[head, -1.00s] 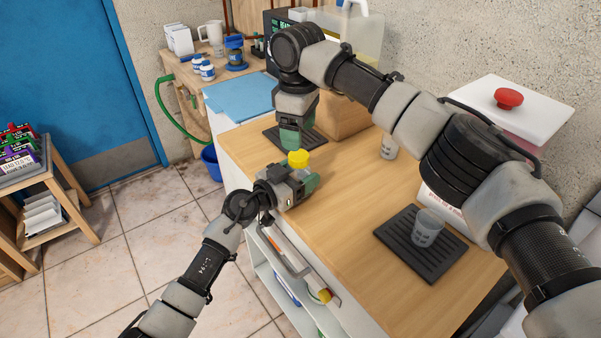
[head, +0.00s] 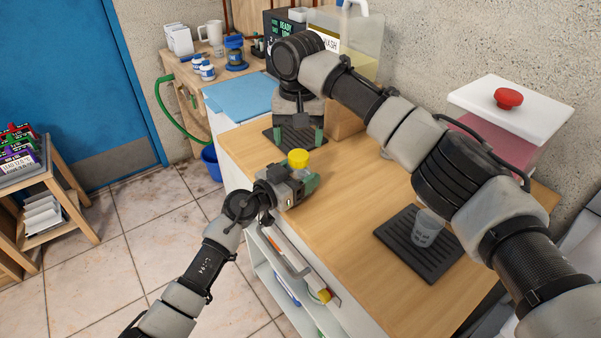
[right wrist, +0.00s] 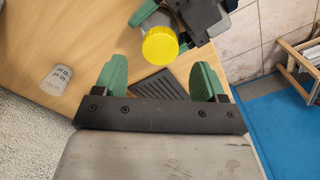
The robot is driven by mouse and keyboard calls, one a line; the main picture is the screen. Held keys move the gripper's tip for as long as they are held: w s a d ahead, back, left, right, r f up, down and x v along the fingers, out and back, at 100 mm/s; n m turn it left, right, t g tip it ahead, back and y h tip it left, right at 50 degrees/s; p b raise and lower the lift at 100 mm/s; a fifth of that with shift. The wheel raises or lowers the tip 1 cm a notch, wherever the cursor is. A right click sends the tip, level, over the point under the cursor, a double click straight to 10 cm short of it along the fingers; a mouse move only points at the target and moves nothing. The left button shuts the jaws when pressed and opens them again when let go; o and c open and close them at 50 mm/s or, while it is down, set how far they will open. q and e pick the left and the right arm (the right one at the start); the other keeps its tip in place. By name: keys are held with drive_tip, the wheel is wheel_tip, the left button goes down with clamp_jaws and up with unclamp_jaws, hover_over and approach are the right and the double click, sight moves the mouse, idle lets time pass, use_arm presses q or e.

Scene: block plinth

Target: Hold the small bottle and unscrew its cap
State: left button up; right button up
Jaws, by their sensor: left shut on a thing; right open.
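The small bottle's yellow cap (head: 298,158) sticks up above my left gripper (head: 302,181), over the near left edge of the wooden counter. My left gripper is shut on the bottle, and its jaws hide most of the body in the head view. In the right wrist view the cap (right wrist: 160,45) and part of the clear bottle (right wrist: 160,20) show beside my left gripper (right wrist: 203,15). My right gripper (head: 297,137) is open and empty, behind the cap in the head view. Its green fingers stand apart in the right wrist view (right wrist: 160,66), and the cap is not touched by them.
A dark ridged mat (head: 270,137) lies under my right gripper. The middle of the counter (head: 340,195) is clear.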

sight(299, 155)
drive_tip(key=shift+f+m, duration=0.2)
drive_tip(key=shift+m, duration=0.5)
drive_tip(key=shift+f, duration=2.15)
drive_tip(key=c, duration=0.9)
